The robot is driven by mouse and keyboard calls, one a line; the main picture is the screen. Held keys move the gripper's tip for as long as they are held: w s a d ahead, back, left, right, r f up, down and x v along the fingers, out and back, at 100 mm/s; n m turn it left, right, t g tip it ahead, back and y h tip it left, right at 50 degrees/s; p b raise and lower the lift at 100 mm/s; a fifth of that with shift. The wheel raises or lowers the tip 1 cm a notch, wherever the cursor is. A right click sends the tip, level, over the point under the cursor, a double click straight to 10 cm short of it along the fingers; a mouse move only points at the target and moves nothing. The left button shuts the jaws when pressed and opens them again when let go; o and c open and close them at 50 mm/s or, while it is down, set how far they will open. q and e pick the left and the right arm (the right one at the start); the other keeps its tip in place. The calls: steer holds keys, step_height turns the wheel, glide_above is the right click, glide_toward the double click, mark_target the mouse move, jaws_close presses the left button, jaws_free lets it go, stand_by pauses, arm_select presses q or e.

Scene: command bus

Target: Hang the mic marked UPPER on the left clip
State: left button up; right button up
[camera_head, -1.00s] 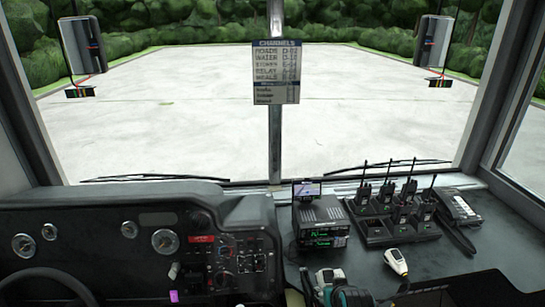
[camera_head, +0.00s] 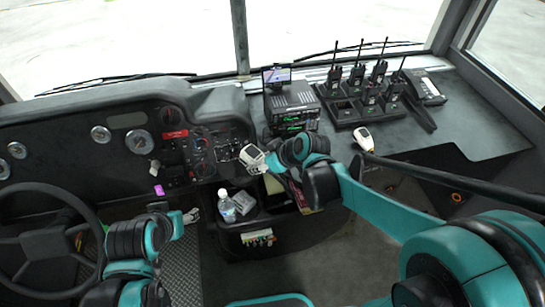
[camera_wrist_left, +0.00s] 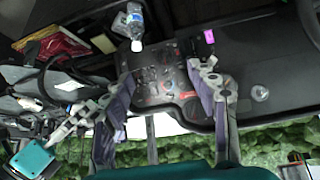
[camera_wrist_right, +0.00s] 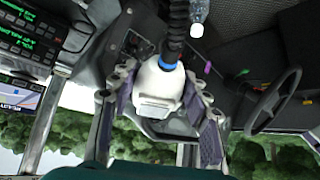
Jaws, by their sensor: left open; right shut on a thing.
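My right gripper (camera_head: 268,163) is shut on a white hand mic (camera_head: 255,157), held in the air in front of the dashboard. In the right wrist view the mic (camera_wrist_right: 160,92) sits between the fingers, with a blue ring and a black coiled cord at its top. I cannot read any marking on it. A second white mic (camera_head: 363,138) lies on the console at the right. My left gripper (camera_head: 190,215) is low, by the steering wheel. In the left wrist view its fingers (camera_wrist_left: 160,75) are apart and empty. I cannot make out the left clip.
A radio stack (camera_head: 292,112) and a charger rack (camera_head: 365,110) with several handheld radios stand on the console. A water bottle (camera_head: 227,206) stands in a bin (camera_head: 262,221) below the right gripper. The steering wheel (camera_head: 45,240) is at the lower left.

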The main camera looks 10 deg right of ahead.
arm_select(q)
steer(key=shift+o, duration=0.9)
steer(key=w+d+r+n+g, duration=0.1)
steer(key=w+d+r, duration=0.2)
steer(key=w+r, duration=0.2)
steer(key=shift+d+r+n+g, duration=0.2)
steer(key=shift+n+g, duration=0.1)
step_height(320, 180, up, 5)
steer(key=n+g, duration=0.6)
glide_above(253, 150)
step_height(253, 150, down, 12)
steer(key=shift+w, duration=0.15)
